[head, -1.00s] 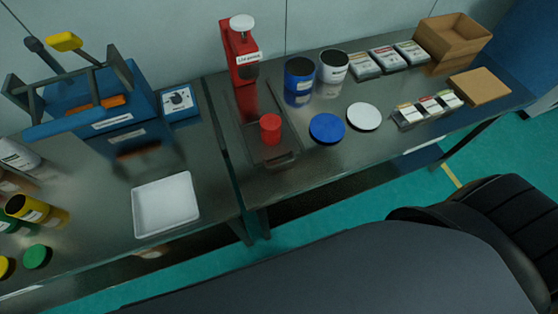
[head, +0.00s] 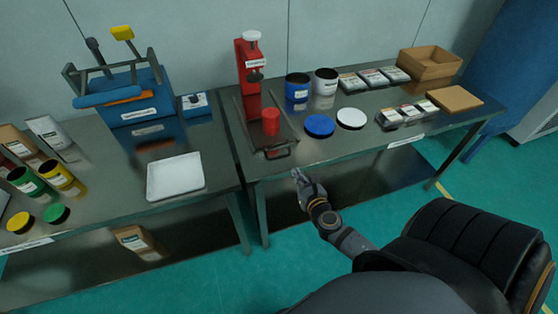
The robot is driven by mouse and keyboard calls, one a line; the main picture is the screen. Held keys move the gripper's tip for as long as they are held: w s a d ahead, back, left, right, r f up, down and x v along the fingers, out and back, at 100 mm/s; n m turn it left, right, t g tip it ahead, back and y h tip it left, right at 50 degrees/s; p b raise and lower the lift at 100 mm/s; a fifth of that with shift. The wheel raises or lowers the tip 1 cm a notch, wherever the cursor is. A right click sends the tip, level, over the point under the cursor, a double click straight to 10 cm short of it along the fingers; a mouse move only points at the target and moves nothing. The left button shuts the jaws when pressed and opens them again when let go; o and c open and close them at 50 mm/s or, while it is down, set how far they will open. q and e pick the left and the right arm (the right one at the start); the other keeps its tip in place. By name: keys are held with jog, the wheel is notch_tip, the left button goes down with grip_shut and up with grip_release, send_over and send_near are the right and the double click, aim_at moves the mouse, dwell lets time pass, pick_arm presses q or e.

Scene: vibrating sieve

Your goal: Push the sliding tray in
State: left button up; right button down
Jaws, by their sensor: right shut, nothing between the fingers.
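The sliding tray (head: 285,143) lies on the right table in front of the red press (head: 249,68). It is a dark metal tray on rails, with a handle (head: 277,153) at its front end near the table's front edge. A red cylinder (head: 271,121) stands upright on the tray. My right gripper (head: 297,174) is shut and empty, in front of the table's front edge, just below and to the right of the tray handle and apart from it. My left gripper is not in view.
A blue lid (head: 319,126) and a white lid (head: 351,118) lie right of the tray, with blue (head: 297,92) and white (head: 325,82) cans behind. A white pan (head: 175,177) and a blue sieve machine (head: 122,100) are on the left table. The floor in front is clear.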

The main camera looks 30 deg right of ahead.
jog(key=w, duration=0.3)
send_near(280, 148)
jog(key=x, duration=0.2)
jog(key=shift+w+d, duration=0.15)
jog(key=shift+w, duration=0.1)
jog(key=x, duration=0.3)
jog(key=shift+w+d+f, duration=0.1)
jog(key=shift+w+f, duration=0.1)
jog(key=shift+w, duration=0.4)
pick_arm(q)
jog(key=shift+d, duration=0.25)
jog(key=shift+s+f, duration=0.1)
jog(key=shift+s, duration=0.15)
pick_arm(e)
jog(key=shift+w, duration=0.1)
